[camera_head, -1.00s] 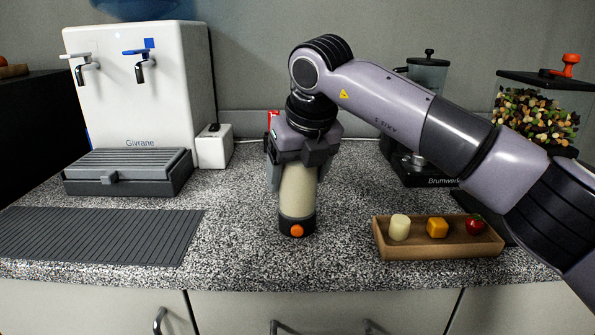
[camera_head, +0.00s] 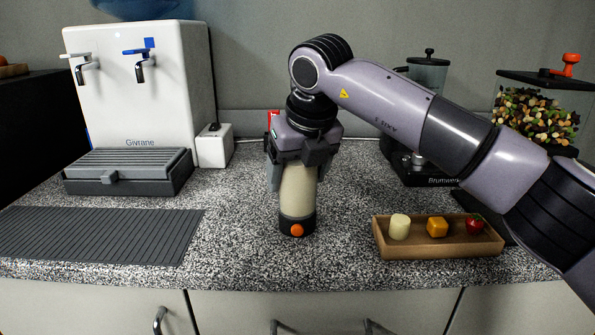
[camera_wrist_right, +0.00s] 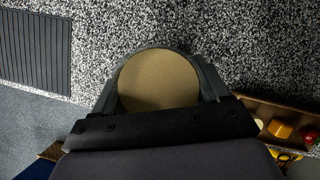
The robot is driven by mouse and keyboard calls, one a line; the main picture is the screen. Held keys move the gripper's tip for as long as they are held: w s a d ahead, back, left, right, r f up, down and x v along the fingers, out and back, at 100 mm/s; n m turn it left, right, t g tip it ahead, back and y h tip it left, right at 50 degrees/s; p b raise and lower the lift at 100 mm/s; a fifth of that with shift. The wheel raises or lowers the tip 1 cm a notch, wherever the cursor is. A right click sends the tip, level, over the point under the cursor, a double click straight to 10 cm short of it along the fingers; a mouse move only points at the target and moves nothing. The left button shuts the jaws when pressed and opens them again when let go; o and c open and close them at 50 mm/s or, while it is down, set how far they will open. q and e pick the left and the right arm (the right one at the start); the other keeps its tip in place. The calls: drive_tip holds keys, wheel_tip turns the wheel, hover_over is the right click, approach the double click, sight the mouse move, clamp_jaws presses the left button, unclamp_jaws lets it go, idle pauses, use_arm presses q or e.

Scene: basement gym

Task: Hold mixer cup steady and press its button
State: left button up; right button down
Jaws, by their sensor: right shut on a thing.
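The mixer cup (camera_head: 297,192) stands upright on the speckled counter, with a cream body, a dark base and an orange button (camera_head: 297,230) on the base's front. My right gripper (camera_head: 296,172) comes down from above and is shut around the cup's upper part, one finger on each side. The right wrist view shows the cup's round tan top (camera_wrist_right: 158,80) between the two fingers (camera_wrist_right: 160,92). The button is hidden in that view. The top of the cup is hidden by my gripper in the head view. My left gripper is not in view.
A wooden tray (camera_head: 440,251) with food pieces lies right of the cup. A white water dispenser (camera_head: 140,90) and a grey ribbed mat (camera_head: 95,236) are at left. A grinder (camera_head: 428,75) and a nut container (camera_head: 535,115) stand behind my right arm. Counter before the cup is clear.

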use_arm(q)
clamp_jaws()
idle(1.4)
